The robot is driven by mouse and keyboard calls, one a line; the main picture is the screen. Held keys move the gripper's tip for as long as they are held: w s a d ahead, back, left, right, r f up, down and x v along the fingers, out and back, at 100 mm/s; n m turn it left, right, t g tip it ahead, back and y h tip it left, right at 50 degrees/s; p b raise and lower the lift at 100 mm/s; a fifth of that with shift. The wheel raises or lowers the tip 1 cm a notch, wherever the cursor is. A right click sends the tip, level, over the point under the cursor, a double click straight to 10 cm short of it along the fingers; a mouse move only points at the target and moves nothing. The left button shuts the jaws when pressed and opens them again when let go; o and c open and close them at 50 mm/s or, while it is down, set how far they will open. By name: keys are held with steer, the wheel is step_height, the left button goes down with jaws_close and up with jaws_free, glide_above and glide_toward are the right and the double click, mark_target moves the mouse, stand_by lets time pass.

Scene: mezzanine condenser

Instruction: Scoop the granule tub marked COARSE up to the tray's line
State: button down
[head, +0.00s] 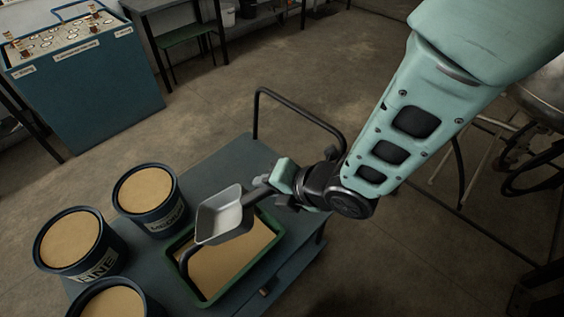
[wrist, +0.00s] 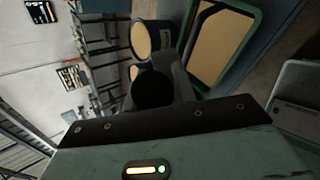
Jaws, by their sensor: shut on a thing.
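A grey metal scoop (head: 224,217) is held over the green tray (head: 268,222); its pan looks empty. My gripper (head: 283,184) is shut on the scoop's handle, at the tray's far right corner. The tray holds tan granules over a wide area; no fill line can be made out. Three dark blue tubs of tan granules stand left of the tray. The far one (head: 160,222) seems to read MEDIUM, the left one (head: 98,264) reads FINE. The label of the near tub (head: 140,292) is out of view. The wrist view shows the tray (wrist: 257,17) and a tub (wrist: 163,32).
The tubs and tray stand on a blue-grey cart (head: 215,172) with a black push handle (head: 300,108). A blue cabinet (head: 90,95) with small items on top stands at back left. A green stool (head: 187,35) is behind. The floor beyond the cart is clear.

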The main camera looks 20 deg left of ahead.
steer(key=w+d+f+m+g+y+b, duration=0.1)
steer(key=w+d+f+m+y+b, duration=0.1)
steer(key=d+f+y+b, duration=0.3)
steer(key=shift+w+d+f+g+y+b, duration=0.15)
steer(key=shift+w+f+g+y+b, duration=0.25)
steer(key=shift+f+b, duration=1.95)
